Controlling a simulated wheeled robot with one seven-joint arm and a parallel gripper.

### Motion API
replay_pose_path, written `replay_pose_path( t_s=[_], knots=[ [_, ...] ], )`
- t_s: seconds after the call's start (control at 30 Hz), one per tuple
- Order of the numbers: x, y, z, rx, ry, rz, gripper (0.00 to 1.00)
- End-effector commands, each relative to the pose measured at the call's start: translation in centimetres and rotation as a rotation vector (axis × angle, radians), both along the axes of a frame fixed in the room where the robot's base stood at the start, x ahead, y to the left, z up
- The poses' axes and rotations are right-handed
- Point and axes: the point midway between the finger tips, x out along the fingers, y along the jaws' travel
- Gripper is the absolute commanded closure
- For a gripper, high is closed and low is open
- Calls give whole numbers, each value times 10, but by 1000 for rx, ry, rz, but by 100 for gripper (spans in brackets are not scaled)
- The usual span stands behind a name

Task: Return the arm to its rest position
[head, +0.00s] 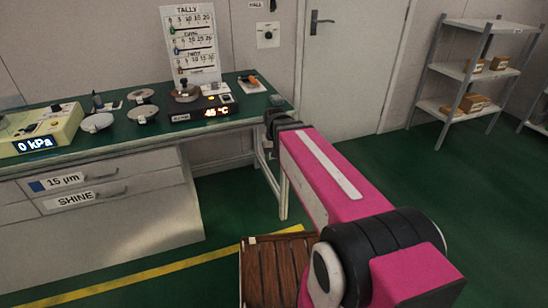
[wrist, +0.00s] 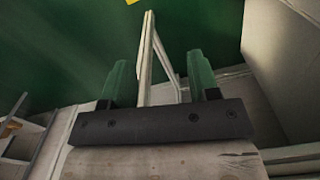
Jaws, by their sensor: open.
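My arm, pink with black joints, reaches forward in the head view toward the right end of the green-topped bench (head: 165,128). My gripper's fingers are hidden behind the arm in the head view. In the wrist view my gripper (wrist: 158,80) shows two green fingers set wide apart, with nothing between them that they touch. The bench's pale leg frame (wrist: 150,50) shows beyond the fingers, apart from them.
A wooden crate (head: 268,275) stands on the floor beneath my arm. The bench carries a 0 kPa unit (head: 38,130), several round plates, a temperature display (head: 203,113) and a tally board (head: 190,45). A shelf rack (head: 470,70) stands at right. The green floor there is clear.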

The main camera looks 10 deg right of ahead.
Motion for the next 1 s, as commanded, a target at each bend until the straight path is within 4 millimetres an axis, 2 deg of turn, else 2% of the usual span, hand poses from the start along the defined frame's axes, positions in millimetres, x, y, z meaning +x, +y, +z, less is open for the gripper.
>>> replay_pose_path(
  t_s=[0.17,0.27,0.53,0.7,1.0],
  knots=[
    [0,0,0,0,0,0,45],
    [-5,-7,-6,0,1,-6,45],
    [-46,-61,-56,0,3,-47,45],
    [-66,-84,-77,0,1,-64,45],
    [-70,-90,-84,-1,-3,-68,45]
  ],
)
